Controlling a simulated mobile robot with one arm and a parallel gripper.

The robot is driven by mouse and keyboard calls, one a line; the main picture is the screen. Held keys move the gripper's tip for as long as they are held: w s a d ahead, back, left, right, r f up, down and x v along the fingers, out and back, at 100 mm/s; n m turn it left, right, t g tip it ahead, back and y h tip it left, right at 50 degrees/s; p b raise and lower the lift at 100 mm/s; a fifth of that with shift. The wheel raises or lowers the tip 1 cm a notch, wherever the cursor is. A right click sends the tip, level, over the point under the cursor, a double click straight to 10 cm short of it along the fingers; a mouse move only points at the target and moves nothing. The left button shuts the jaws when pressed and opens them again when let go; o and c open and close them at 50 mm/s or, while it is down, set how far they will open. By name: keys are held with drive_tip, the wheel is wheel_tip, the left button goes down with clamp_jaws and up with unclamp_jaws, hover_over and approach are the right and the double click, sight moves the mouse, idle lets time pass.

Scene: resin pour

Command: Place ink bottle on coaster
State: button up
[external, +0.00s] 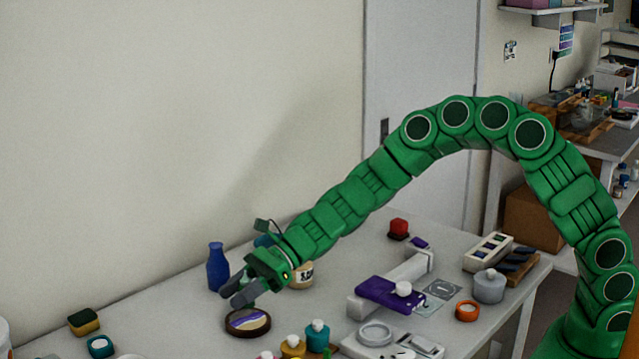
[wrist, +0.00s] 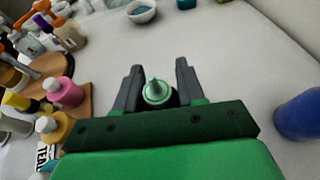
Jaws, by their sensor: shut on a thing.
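My gripper (external: 243,293) is shut on the ink bottle, low over the left part of the table. In the external view the fingers hide the bottle. The coaster (external: 248,328) is a round disc with a brown rim and a purple and white wavy top. It lies just below the fingertips. I cannot tell whether the bottle touches it. I cannot make out the coaster in the wrist view.
A blue bottle (external: 217,268) stands close beside my gripper, also in the wrist view (wrist: 299,115). A cream jar (external: 302,275) is behind it. Yellow (external: 293,346) and teal (external: 317,335) bottles stand in front. A sponge (external: 83,321) lies left. The table between is clear.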

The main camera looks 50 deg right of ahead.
sight(242, 318)
drive_tip(key=shift+w+f, duration=0.1)
drive_tip(key=shift+f, duration=1.65)
drive_tip(key=shift+f, duration=0.1)
drive_tip(key=o, duration=1)
drive_tip(key=shift+o, duration=0.2)
drive_tip(key=shift+d+r, duration=0.1)
drive_tip(key=shift+r, duration=0.15)
drive_tip(key=v, duration=1.1)
drive_tip(key=shift+d, duration=0.3)
drive_tip(key=shift+r, duration=0.15)
